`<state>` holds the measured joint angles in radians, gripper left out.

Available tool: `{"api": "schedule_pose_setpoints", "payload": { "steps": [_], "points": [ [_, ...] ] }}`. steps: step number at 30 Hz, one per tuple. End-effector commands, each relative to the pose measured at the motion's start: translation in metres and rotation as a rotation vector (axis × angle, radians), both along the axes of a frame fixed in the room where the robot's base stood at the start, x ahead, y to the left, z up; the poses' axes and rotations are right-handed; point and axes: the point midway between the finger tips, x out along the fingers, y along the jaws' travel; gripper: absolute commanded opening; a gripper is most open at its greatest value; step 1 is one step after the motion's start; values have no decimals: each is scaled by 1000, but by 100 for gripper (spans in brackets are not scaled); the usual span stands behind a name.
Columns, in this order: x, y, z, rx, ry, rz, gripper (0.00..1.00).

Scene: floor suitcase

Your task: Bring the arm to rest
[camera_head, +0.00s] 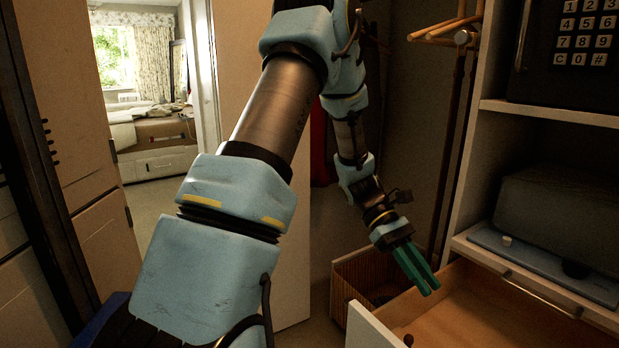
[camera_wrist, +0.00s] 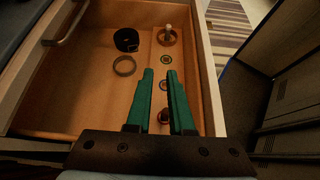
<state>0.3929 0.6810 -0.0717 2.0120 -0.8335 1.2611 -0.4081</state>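My gripper (camera_head: 431,289) has two green fingers and hangs pointing down over the open drawer (camera_head: 466,303). It also shows in the wrist view (camera_wrist: 160,73). A gap runs between the fingers and nothing is held in it; they are partly open. My arm reaches forward and down from the robot's body across the middle of the head view. In the wrist view the drawer (camera_wrist: 85,75) lies below the fingers. A reddish-brown round object (camera_wrist: 164,116) shows through the gap, apparently in the drawer below.
The drawer holds a dark coil (camera_wrist: 126,39), a ring (camera_wrist: 124,66), a brown round item (camera_wrist: 167,36) and small discs (camera_wrist: 163,85). A woven basket (camera_head: 343,280) stands beside it. Shelves with a keypad safe (camera_head: 545,60) are at right; wooden hangers (camera_head: 445,32) hang behind.

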Motion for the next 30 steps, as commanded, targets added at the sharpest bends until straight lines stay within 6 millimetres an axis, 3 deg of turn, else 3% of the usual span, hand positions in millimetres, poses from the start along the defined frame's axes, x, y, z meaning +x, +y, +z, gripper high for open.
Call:
{"api": "schedule_pose_setpoints", "payload": {
  "steps": [11,20,24,30],
  "points": [
    [11,57,-2,58,-246,-66,20],
    [30,149,2,151,-619,-201,20],
    [40,200,11,207,-840,-308,20],
    [49,252,27,270,-1086,-455,20]
  ]
}}
